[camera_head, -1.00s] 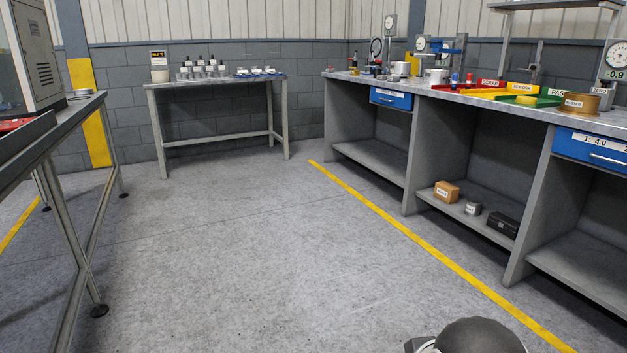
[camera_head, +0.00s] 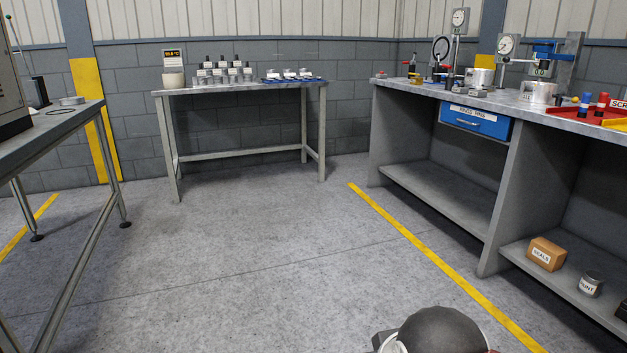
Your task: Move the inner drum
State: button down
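I cannot tell for certain which thing is the inner drum. On the right workbench (camera_head: 400,86), a light grey metal cylinder (camera_head: 538,93) with a small marking stands below a dial gauge stand. A second silvery cylinder (camera_head: 482,78) stands further left on the same bench. A flat metal ring (camera_head: 72,100) lies on the left table (camera_head: 62,121). A dark rounded part of my own arm shows at the bottom edge, right of the middle. My gripper is not in view.
A far table (camera_head: 240,88) holds several labelled bottles (camera_head: 225,73), a pale pot (camera_head: 173,81) and a blue tray (camera_head: 293,80). The right bench has a blue drawer (camera_head: 475,119) and a shelf with a brown box (camera_head: 546,254). Grey floor (camera_head: 240,250) between the tables is clear.

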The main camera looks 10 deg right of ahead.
aim_at(537, 92)
jog(key=i+l+z, duration=0.15)
jog(key=i+z, duration=0.8)
jog(key=i+j+z, duration=0.35)
jog(key=i+z, duration=0.15)
jog(key=i+j+z, duration=0.45)
jog(key=i, duration=0.1)
